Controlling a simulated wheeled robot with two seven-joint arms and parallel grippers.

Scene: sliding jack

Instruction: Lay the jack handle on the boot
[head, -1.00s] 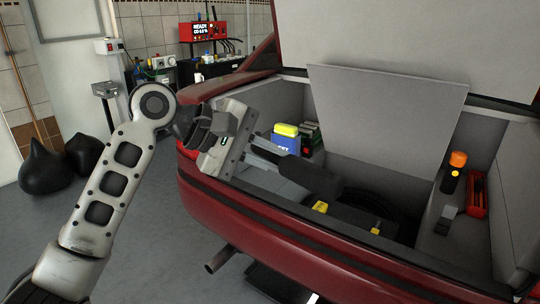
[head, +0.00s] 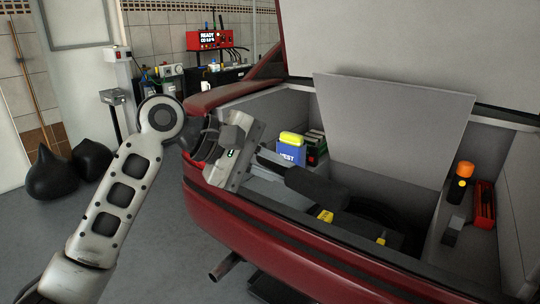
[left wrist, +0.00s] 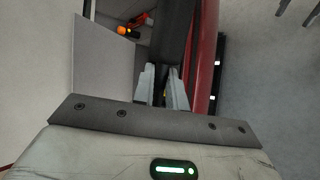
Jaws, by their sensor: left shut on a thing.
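My left gripper (head: 270,168) reaches over the left side of the open boot (head: 265,211) of the red car. It is shut on a thick dark grey bar, which I take as the jack handle (head: 318,188). The handle points right and slightly toward me, inside the boot opening; I cannot tell whether it touches anything below. In the left wrist view the dark handle (left wrist: 177,32) runs away from the fingers (left wrist: 162,88), beside the red car edge. The gripped end is mostly hidden. My right gripper is not in view.
A grey panel (head: 395,125) stands tilted up in the boot. A blue box (head: 290,153) sits at the left, an orange-topped item (head: 464,170) and red case (head: 484,205) at the right. Black items with yellow parts (head: 326,216) lie below the handle.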

